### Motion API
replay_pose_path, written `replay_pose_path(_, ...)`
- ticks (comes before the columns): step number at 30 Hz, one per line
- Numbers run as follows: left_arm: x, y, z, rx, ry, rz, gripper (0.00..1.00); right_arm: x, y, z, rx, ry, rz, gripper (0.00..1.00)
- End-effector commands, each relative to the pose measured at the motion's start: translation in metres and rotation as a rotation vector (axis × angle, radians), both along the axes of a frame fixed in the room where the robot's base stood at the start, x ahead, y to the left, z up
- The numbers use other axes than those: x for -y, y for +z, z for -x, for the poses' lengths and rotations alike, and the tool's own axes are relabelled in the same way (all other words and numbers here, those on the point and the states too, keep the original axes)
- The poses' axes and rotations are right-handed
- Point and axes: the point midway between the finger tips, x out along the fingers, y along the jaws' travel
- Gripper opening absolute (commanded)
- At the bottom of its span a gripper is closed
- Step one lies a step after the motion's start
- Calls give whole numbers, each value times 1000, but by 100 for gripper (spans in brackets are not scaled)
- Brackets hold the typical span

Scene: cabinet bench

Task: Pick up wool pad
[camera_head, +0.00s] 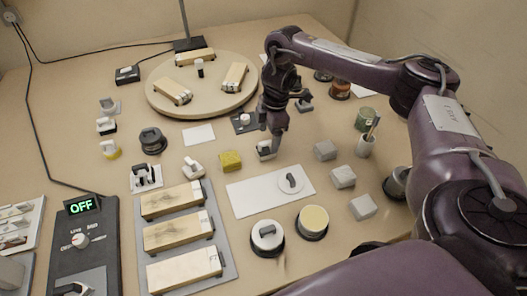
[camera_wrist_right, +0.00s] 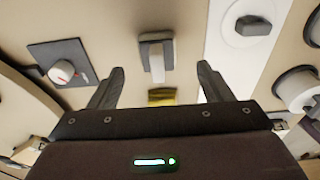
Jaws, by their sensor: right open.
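In the right wrist view this pad (camera_wrist_right: 154,58) lies beyond and between the fingertips of my right gripper (camera_wrist_right: 161,70). The right gripper is open, empty and above the pad, with no contact visible. Similar small handled pads (camera_head: 193,168) lie to the left. My left gripper is not in view.
A yellow sponge (camera_head: 231,161) lies left of the pad, and grey blocks (camera_head: 325,150) lie to its right. A white sheet (camera_head: 245,197) bearing a disc is in front. A dark square with a knob (camera_wrist_right: 62,73) and a round wooden board (camera_head: 160,105) are behind.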

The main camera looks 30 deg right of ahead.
Motion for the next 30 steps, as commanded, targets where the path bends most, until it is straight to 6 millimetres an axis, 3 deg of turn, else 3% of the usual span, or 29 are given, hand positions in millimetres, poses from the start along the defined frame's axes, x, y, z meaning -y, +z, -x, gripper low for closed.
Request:
replay_pose_path(9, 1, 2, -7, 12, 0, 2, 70, -8, -43, -4, -2, -1, 0, 73)
replay_pose_path(19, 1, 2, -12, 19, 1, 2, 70, -9, -49, -5, 1, 0, 0, 71)
replay_pose_path(30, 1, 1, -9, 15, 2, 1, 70, -9, -49, -5, 1, -1, 0, 25)
